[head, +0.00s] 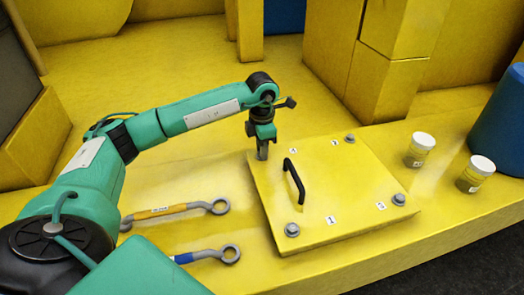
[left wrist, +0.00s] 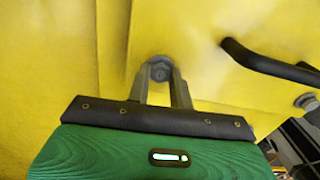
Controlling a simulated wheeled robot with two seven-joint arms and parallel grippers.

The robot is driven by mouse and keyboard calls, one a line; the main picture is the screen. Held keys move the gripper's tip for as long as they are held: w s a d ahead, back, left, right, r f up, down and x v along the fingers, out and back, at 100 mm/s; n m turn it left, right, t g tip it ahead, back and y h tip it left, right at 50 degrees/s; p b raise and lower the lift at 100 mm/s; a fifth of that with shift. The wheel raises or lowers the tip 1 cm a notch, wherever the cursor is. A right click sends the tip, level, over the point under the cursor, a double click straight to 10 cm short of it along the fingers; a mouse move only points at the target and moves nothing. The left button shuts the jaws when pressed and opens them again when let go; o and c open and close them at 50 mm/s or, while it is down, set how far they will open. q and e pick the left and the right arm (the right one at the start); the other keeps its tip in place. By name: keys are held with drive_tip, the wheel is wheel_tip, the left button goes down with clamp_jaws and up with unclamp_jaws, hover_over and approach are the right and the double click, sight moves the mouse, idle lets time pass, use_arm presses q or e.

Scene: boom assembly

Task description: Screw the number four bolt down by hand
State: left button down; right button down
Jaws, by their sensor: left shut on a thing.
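A yellow square plate (head: 335,185) lies on the yellow deck, with a black handle (head: 294,181) on top and small number labels near its corners. My left gripper (head: 262,152) points down at the plate's far left corner. In the left wrist view its two fingers (left wrist: 160,82) are closed around the grey head of the number four bolt (left wrist: 160,69). That bolt is hidden by the gripper in the head view. Grey bolts sit at the other corners: near left (head: 292,230), near right (head: 399,199) and far right (head: 350,138). My right gripper is out of view.
The deck's front edge drops to dark floor.

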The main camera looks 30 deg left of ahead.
use_arm(q)
drive_tip(key=shift+w+r, duration=0.1)
drive_tip(key=shift+r, duration=0.1)
drive_tip(key=c, duration=1.2)
unclamp_jaws()
drive_tip(key=shift+f, duration=0.1)
drive_tip(key=shift+c, duration=0.2)
wheel_tip(320, 180, up, 14)
drive_tip(key=b, duration=0.2)
drive_tip(key=shift+b, duration=0.35)
